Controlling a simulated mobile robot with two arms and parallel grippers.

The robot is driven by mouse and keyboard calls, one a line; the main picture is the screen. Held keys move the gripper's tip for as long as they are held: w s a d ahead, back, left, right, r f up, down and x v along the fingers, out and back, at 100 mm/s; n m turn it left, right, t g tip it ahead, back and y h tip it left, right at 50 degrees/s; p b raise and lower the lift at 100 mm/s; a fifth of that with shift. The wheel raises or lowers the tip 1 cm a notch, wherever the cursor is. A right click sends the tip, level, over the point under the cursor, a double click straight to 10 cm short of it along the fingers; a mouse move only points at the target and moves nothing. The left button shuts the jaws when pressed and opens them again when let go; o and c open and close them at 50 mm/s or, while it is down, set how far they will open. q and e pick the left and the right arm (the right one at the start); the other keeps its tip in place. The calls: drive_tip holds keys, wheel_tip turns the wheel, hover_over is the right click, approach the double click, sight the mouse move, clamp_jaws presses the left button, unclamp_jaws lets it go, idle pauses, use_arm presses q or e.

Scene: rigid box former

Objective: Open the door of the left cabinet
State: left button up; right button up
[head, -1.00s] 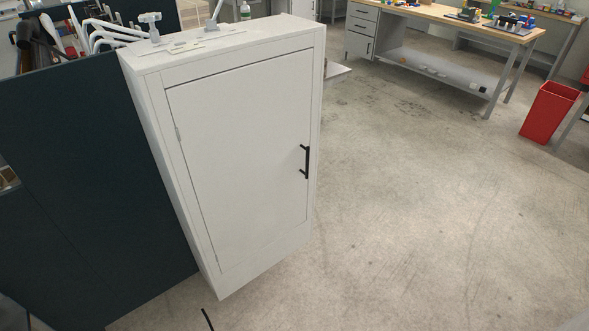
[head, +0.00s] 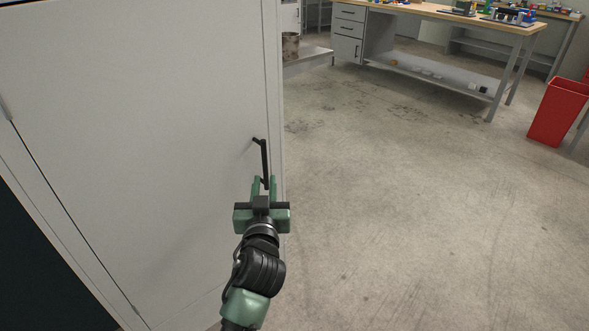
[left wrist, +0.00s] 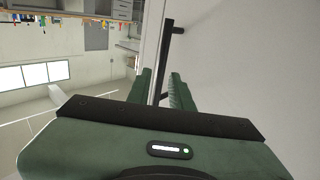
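The white cabinet door (head: 130,120) fills the left of the head view and is shut in its frame. Its black bar handle (head: 264,160) is upright near the door's right edge. My left gripper (head: 264,181) is at the lower end of the handle, with its two green fingers apart. In the left wrist view the handle (left wrist: 166,50) runs down between the fingertips (left wrist: 160,75). A gap shows between the fingers, and I cannot see them clamped on the bar. My right gripper is not in view.
Open concrete floor (head: 400,210) lies right of the cabinet. A workbench (head: 440,12) with drawers stands at the back, and a red bin (head: 558,112) stands at the far right. A dark panel (head: 40,270) is at the lower left.

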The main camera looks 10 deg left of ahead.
sight(265, 165)
use_arm(q)
drive_tip(key=x, duration=0.5)
drive_tip(key=r+x, duration=0.1)
drive_tip(key=x, duration=0.1)
drive_tip(key=shift+w+a, duration=0.2)
clamp_jaws()
idle(1.3)
